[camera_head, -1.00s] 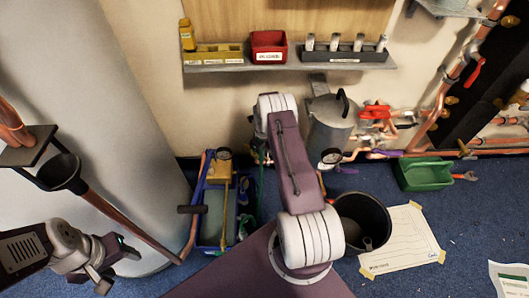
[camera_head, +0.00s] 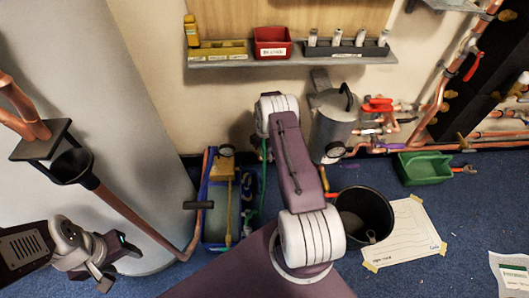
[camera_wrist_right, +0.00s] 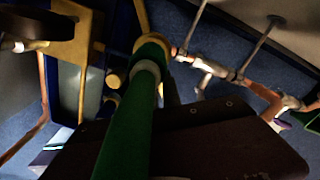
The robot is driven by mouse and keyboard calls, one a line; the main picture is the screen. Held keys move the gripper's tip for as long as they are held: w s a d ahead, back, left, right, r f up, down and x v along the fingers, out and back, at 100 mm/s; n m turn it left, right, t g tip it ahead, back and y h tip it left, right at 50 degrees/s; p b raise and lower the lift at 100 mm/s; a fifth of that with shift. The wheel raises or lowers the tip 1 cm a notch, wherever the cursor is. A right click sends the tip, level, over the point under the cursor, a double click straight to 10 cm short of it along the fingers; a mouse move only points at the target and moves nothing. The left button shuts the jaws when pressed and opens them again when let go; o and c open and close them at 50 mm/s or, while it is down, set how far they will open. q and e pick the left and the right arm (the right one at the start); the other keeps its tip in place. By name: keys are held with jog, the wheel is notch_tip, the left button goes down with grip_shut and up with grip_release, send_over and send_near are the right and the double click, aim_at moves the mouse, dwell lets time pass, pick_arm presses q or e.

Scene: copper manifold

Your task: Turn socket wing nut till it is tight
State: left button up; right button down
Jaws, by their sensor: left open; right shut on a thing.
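I cannot make out the socket wing nut in either view. A thick green hose (camera_wrist_right: 128,125) with a pale ring runs up the middle of the right wrist view. It also shows in the head view (camera_head: 263,178), beside the pump. My right gripper (camera_wrist_right: 165,110) appears dark against this hose and seems shut on it; the grip itself is in shadow. In the head view my right arm hides this gripper. My left gripper (camera_head: 106,268) is open and empty at the lower left, away from the pump.
A blue pump tank (camera_head: 206,168) with a yellow lever (camera_head: 229,200) stands on the floor. A grey canister (camera_head: 333,118), a black bucket (camera_head: 365,207) and a green tray (camera_head: 425,168) stand to the right. Copper pipes with red handles (camera_head: 378,105) line the wall. A shelf (camera_head: 290,62) hangs above.

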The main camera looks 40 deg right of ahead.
jog(key=c, duration=1.5)
grip_release()
notch_tip(320, 180, up, 9)
jog(key=p, duration=0.4)
jog(key=shift+p, duration=0.4)
